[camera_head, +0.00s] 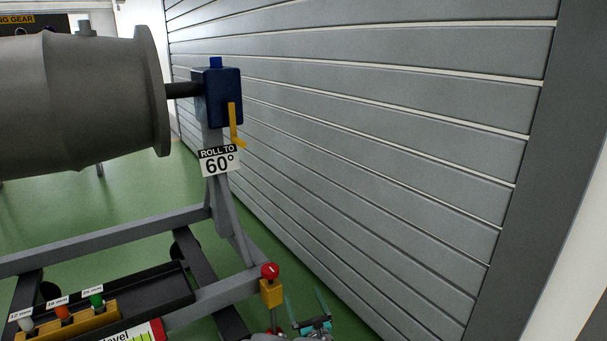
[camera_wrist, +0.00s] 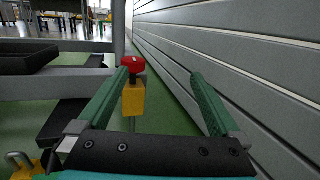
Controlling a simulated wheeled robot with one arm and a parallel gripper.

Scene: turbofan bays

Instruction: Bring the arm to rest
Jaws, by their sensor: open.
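My gripper (camera_head: 308,304) shows at the bottom of the head view, low beside the stand's right end. In the wrist view my gripper (camera_wrist: 160,98) has its two green fingers spread wide apart, with nothing held between them. A red knob on a yellow block (camera_head: 271,290) sits at the corner of the grey stand. In the wrist view this red-topped yellow block (camera_wrist: 134,100) appears beyond the left finger, near its tip. I cannot tell the exact gap between them.
The grey engine stand (camera_head: 120,234) carries a large grey cylinder (camera_head: 75,100) and a blue gearbox (camera_head: 222,97) with a yellow crank handle. A "ROLL TO 60°" sign (camera_head: 219,162) hangs below. A grey slatted wall (camera_head: 370,130) rises close on the right. Green floor (camera_wrist: 175,120) lies between.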

